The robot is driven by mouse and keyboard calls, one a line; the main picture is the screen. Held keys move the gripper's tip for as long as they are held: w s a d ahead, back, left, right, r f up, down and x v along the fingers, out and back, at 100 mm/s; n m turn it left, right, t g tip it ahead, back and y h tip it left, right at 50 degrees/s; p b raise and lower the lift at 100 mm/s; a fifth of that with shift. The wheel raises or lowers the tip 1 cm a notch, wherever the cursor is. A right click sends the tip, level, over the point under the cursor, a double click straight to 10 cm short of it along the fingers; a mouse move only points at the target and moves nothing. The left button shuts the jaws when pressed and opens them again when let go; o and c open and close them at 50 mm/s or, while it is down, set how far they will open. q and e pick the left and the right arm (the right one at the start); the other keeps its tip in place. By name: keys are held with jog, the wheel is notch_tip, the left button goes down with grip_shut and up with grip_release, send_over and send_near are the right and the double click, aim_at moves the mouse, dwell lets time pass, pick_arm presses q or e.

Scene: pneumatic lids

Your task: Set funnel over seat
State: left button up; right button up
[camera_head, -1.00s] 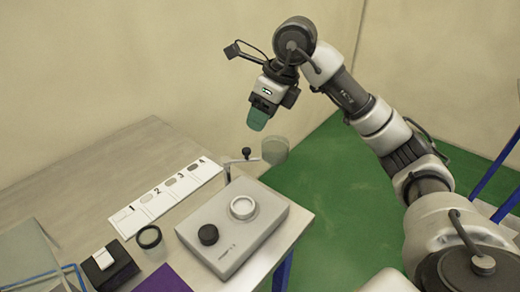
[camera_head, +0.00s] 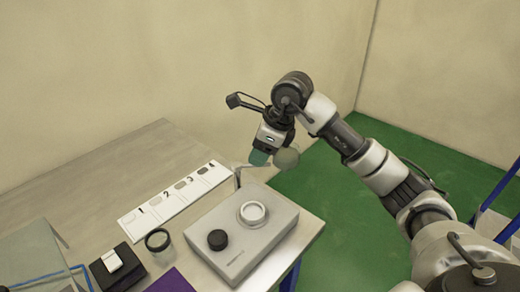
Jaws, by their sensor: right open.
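The funnel (camera_head: 287,158) is most likely the translucent greenish cup on a thin swing arm (camera_head: 238,176) at the back of a grey box device (camera_head: 228,252). It hangs off to the side, beyond the device's back edge. The seat (camera_head: 253,212) appears to be the white ring on top of the device, with nothing over it. My right gripper (camera_head: 259,158), with green fingertips, is open beside the funnel's left side. The gripper partly overlaps the funnel and swing arm in view, so I cannot tell whether they touch. My left gripper is not in view.
A black knob (camera_head: 217,240) sits on the device, left of the seat. A numbered white strip (camera_head: 152,208), a dark ring (camera_head: 158,240) and a black block with a white top (camera_head: 116,266) lie to the left. Green floor (camera_head: 340,215) is right of the table.

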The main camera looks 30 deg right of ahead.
jog(key=shift+a+f, duration=0.1)
jog(key=shift+f, duration=0.1)
jog(key=shift+c, duration=0.2)
grip_shut()
jog(key=shift+w, duration=0.1)
